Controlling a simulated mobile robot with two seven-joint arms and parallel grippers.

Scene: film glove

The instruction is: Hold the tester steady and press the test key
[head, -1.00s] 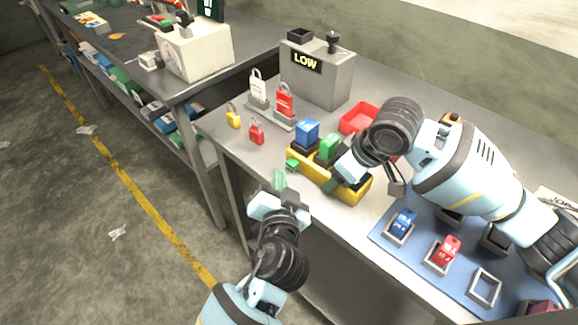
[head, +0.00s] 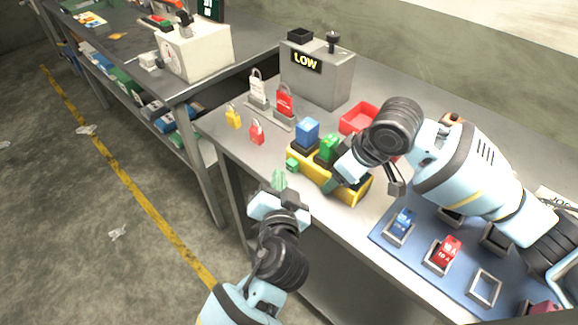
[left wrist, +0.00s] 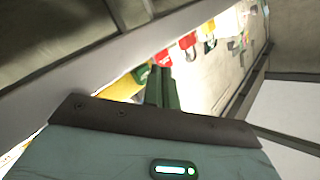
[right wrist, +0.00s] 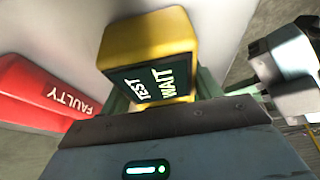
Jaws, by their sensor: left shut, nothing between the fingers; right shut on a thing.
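My right gripper (head: 332,184) is shut on the tester's body. In the right wrist view the tester (right wrist: 150,35) sits between the fingers, its dark screen reading "TEST WAIT". My left gripper (head: 279,178) is shut and empty, its tips just in front of the green key and apparently a little short of it. The left wrist view shows the key (left wrist: 142,75) beside the fingertips.
A grey box reading "LOW" (head: 318,75) stands behind. A blue mat (head: 385,240) with fuse-like blocks lies right. A red "FAULTY" bin (right wrist: 45,90) shows in the right wrist view.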

